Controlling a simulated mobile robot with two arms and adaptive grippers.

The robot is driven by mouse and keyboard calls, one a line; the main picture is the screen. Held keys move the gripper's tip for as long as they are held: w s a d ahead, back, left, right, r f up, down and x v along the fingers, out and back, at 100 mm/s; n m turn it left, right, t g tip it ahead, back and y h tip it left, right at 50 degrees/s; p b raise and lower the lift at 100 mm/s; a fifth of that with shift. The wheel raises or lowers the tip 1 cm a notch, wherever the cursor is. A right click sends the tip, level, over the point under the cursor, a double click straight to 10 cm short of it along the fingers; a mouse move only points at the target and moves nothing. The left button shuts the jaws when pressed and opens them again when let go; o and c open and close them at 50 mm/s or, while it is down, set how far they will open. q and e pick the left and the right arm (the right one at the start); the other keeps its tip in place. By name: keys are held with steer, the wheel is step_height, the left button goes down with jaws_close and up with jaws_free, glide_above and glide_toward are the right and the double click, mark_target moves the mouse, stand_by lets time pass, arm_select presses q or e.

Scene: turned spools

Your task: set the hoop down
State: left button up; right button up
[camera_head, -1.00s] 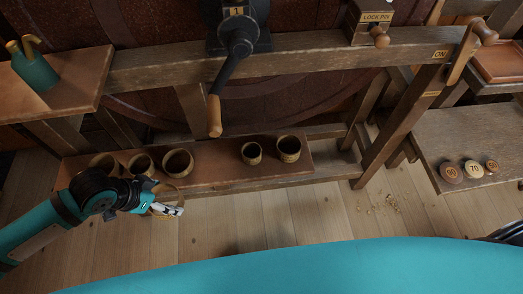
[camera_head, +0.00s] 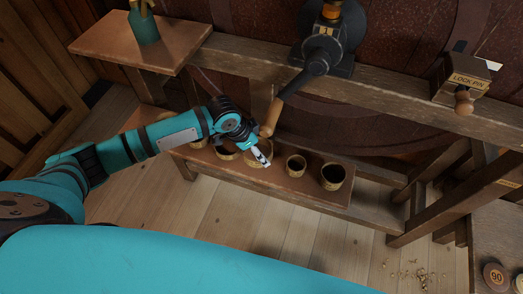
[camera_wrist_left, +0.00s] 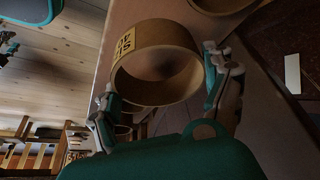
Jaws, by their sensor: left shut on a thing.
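The hoop (camera_wrist_left: 165,36), a wide wooden ring with a yellow label, sits between the two fingers of my left gripper (camera_wrist_left: 160,95) in the left wrist view. The label is turned sideways and I cannot read it surely. In the head view my left gripper (camera_head: 264,157) is over the low brown plank (camera_head: 312,190), in the row of round wooden rings or cups, and partly covers what it holds. I cannot tell whether the hoop touches the plank. My right gripper is in neither view.
Two cups, a smaller one (camera_head: 296,166) and a larger one (camera_head: 332,177), stand right of my gripper. Another (camera_head: 225,150) is just left. The crank handle (camera_head: 271,117) hangs close above my gripper. A lock-pin box (camera_head: 466,80) sits on the beam.

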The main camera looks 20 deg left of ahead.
arm_select(q)
steer(key=shift+w+d+f, duration=0.15)
steer(key=shift+w+d, duration=0.2)
steer(key=shift+w, duration=0.3)
steer(key=shift+f, duration=1.7)
steer(key=shift+f, duration=0.15)
steer(key=o, duration=0.6)
steer(key=shift+o, duration=0.2)
steer(key=v, duration=1.2)
steer(key=shift+r+p, duration=0.25)
steer(key=shift+p, duration=0.15)
steer(key=shift+w, duration=0.1)
